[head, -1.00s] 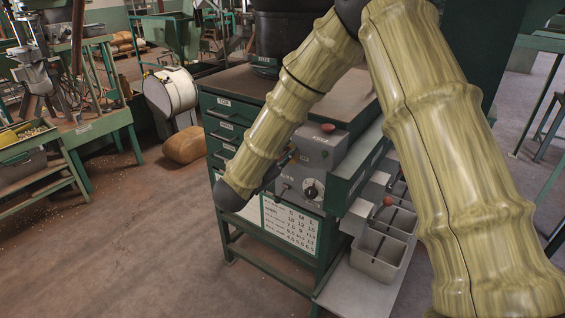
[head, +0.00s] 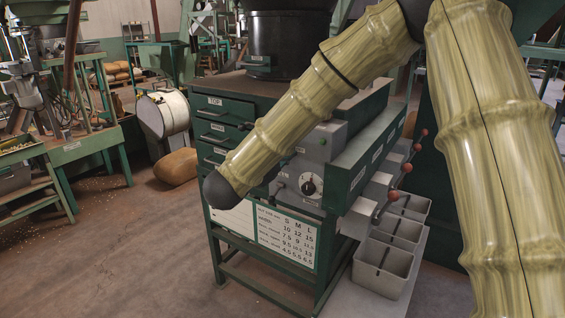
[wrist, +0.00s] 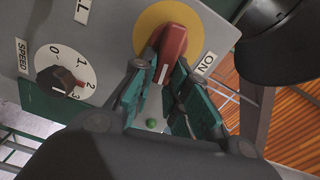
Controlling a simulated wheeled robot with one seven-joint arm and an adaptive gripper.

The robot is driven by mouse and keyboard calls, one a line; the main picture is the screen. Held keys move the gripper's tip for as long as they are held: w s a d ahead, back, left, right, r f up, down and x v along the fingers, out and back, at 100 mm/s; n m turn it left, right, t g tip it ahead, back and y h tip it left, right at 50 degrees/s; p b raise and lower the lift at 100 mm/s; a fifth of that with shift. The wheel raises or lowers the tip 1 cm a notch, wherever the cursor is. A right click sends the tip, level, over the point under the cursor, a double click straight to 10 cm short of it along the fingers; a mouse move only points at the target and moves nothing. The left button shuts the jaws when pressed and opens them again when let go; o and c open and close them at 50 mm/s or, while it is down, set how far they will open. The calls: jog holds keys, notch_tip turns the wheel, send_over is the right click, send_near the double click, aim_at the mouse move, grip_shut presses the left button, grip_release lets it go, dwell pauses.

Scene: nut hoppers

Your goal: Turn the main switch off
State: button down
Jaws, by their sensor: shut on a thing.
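The main switch is a red handle (wrist: 173,45) on a yellow disc (wrist: 150,20) on the grey control panel, at the top middle of the wrist view. A white mark shows at its lower end. The ON label (wrist: 207,63) is right of the handle; the white mark points down, not straight at ON. My gripper (wrist: 161,78) has its teal fingers on either side of the handle's lower part, shut on it. In the head view the control panel (head: 309,187) shows beside my arm, which hides the switch and most of my gripper.
A black speed dial (wrist: 64,80) sits left of the switch, and a small green light (wrist: 151,123) shows between the fingers. In the head view, ball-ended levers (head: 393,196) and grey bins (head: 383,266) stand right of the panel.

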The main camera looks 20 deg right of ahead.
jog(key=shift+f+m+b, duration=0.45)
jog(key=shift+m+b, duration=0.65)
jog(key=shift+b, duration=0.4)
jog(key=c, duration=1.4)
grip_release()
jog(key=shift+s+r, duration=0.1)
jog(key=v, duration=1.2)
